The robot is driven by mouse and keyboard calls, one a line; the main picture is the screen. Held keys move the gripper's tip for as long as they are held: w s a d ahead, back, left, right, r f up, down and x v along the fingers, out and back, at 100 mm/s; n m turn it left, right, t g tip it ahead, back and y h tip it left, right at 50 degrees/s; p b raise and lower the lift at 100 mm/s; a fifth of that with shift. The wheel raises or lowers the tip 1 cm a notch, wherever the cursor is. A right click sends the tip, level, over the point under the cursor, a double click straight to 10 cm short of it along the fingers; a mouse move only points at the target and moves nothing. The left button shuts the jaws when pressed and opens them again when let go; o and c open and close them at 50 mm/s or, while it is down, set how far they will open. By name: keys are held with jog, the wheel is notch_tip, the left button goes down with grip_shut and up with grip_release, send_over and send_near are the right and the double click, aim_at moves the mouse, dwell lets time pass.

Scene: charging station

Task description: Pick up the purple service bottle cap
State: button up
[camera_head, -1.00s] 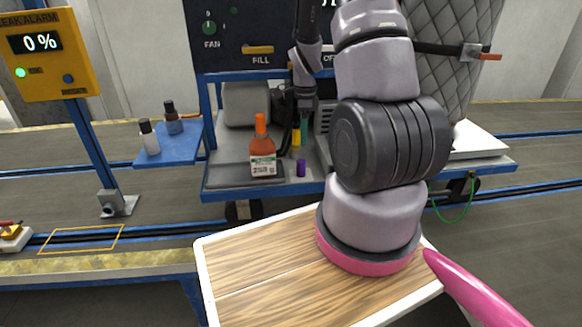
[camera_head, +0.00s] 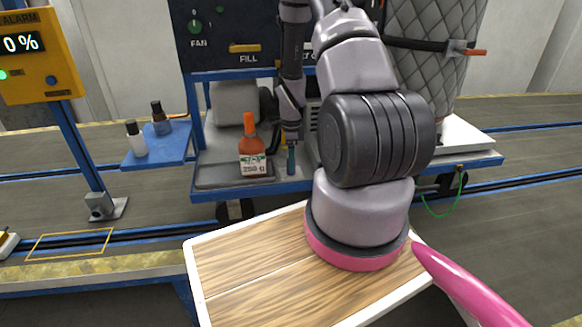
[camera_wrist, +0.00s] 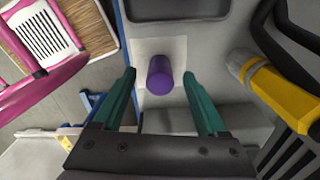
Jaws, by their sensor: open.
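The purple service bottle cap (camera_wrist: 160,76) stands on a pale square on the grey shelf in the wrist view. My gripper (camera_wrist: 160,78) is open, with one green finger on each side of the cap's near part. The fingers look apart from the cap; how far above it they are I cannot tell. In the head view my gripper (camera_head: 291,158) points down over the shelf of the blue cart, right of the orange bottle. There the cap is hidden behind my gripper.
The orange bottle (camera_head: 252,150) stands in a shallow tray close to my gripper. Two small bottles stand on a blue side shelf (camera_head: 165,155) at left.

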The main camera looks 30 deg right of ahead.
grip_shut()
